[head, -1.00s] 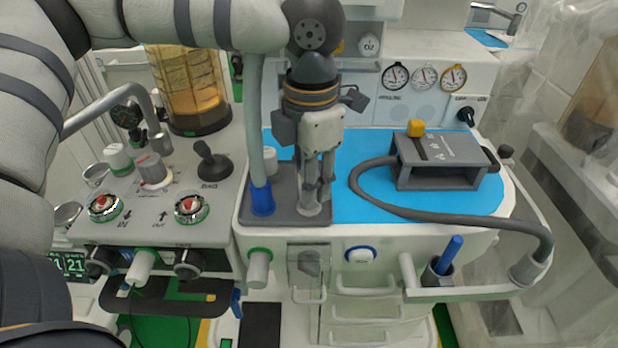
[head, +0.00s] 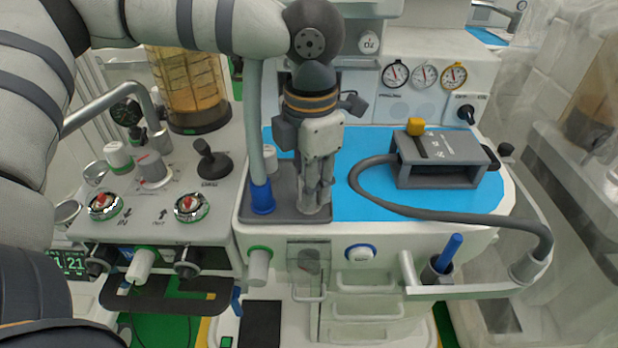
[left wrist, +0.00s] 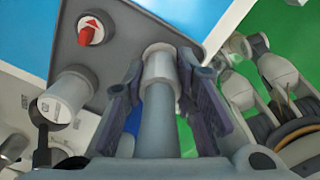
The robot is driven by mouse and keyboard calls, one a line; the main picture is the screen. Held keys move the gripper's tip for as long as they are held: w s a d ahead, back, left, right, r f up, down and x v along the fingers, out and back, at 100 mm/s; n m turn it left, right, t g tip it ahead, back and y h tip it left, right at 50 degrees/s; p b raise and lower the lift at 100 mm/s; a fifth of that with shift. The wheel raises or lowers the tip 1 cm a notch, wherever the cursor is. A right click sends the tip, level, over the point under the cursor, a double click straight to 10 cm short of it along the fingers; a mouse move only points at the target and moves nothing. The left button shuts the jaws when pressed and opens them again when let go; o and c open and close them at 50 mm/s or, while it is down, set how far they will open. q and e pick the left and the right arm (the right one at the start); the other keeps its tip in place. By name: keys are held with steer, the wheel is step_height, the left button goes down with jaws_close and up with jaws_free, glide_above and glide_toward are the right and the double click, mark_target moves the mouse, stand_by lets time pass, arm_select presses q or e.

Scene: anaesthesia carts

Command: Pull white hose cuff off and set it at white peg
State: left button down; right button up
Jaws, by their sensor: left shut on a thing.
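My left gripper (head: 316,190) points down over the grey plate (head: 290,219) on the cart top. It is shut on the white hose cuff (left wrist: 159,66), which shows between the two fingers in the left wrist view with its pale grey hose (left wrist: 158,115). The cuff's lower end appears to be at the plate; in the head view the fingers partly hide it. A short white peg (head: 269,160) stands at the plate's back left, behind another hose; it also shows in the left wrist view (left wrist: 64,98).
A blue cuff (head: 262,198) with an upright pale hose stands left of my gripper. A red knob (left wrist: 90,32) sits on the plate in the left wrist view. The blue mat (head: 365,203) right of the plate is partly clear; a grey box (head: 440,160) with a dark hose stands there.

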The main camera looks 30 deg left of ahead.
arm_select(q)
steer(key=shift+f, duration=0.45)
steer(key=c, duration=1.2)
jaws_free()
step_height(320, 180, up, 12)
steer(key=shift+s+d, duration=0.1)
